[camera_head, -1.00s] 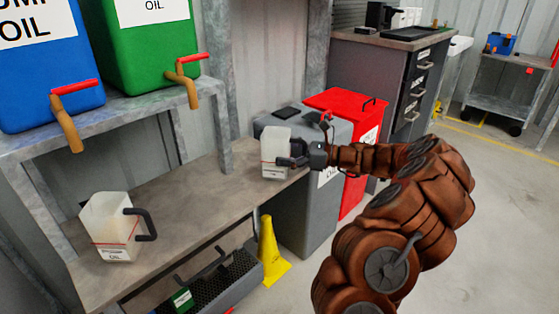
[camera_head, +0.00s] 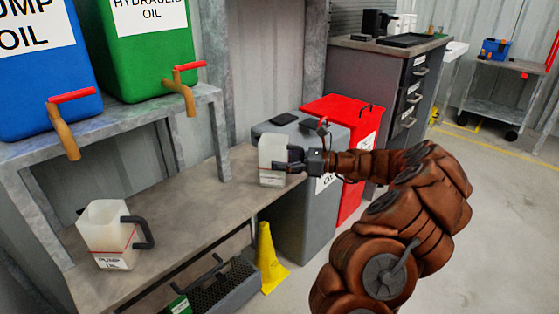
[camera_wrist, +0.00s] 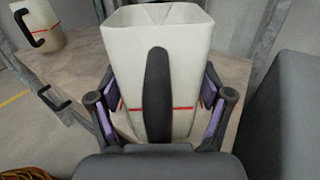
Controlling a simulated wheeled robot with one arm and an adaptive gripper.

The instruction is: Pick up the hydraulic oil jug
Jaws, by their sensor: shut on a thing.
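A white open-topped jug (camera_head: 272,160) with a red line and a dark handle stands upright at the right end of the workbench. Its label is not readable. My gripper (camera_head: 297,160) reaches it from the right and is shut on it. In the wrist view, the jug (camera_wrist: 158,60) fills the middle, with its dark handle facing me. The fingers (camera_wrist: 160,112) lie on either side of the handle, against the jug's body. I cannot tell whether its base touches the bench. A second jug (camera_head: 103,228), labelled PUMP OIL, stands at the bench's near left; it also shows in the wrist view (camera_wrist: 45,22).
Blue (camera_head: 45,95) and green (camera_head: 140,65) oil containers with taps sit on a shelf above the workbench (camera_head: 180,200). Grey (camera_head: 300,215) and red (camera_head: 352,190) bins stand beyond the bench's right end. A yellow cone (camera_head: 268,260) is on the floor. Floor at right is clear.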

